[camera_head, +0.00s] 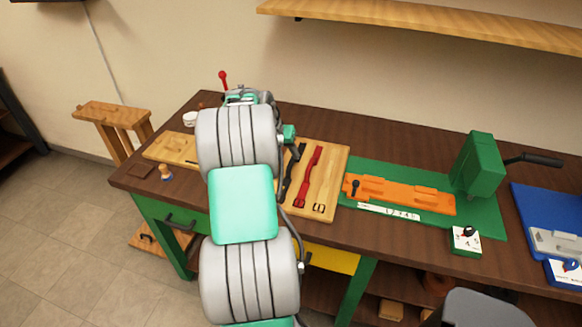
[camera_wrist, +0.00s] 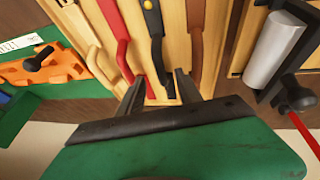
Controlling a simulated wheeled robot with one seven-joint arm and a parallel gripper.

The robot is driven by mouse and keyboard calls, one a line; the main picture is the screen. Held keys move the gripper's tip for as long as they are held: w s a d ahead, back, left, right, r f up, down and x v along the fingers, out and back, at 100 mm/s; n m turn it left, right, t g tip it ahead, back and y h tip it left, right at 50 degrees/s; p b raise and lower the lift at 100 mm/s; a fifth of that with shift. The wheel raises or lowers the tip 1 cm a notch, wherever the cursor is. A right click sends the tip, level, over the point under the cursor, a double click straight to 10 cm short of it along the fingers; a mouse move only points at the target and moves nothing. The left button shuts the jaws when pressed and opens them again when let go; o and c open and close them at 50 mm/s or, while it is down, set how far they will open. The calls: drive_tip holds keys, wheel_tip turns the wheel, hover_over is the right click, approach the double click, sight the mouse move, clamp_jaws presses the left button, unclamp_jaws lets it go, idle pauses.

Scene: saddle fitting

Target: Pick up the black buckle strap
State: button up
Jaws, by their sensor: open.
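The black buckle strap (camera_wrist: 155,35) lies on a wooden board, with a small yellow spot near its upper part in the wrist view. Part of a black strap (camera_head: 291,172) also shows in the head view, beside my arm. My gripper (camera_wrist: 160,77) is open, its two dark fingers on either side of the black strap's near end. Nothing is clearly held, and I cannot tell how high the fingertips are above the board. In the head view my arm hides the gripper.
The wooden board (camera_head: 332,172) borders a green mat with an orange fixture (camera_head: 400,193). A green press (camera_head: 480,165) stands farther right.

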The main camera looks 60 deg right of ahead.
sight(291, 160)
drive_tip(key=p+x, duration=0.2)
drive_tip(key=x, duration=0.4)
drive_tip(key=shift+f, duration=0.15)
drive_tip(key=shift+c, duration=0.5)
clamp_jaws()
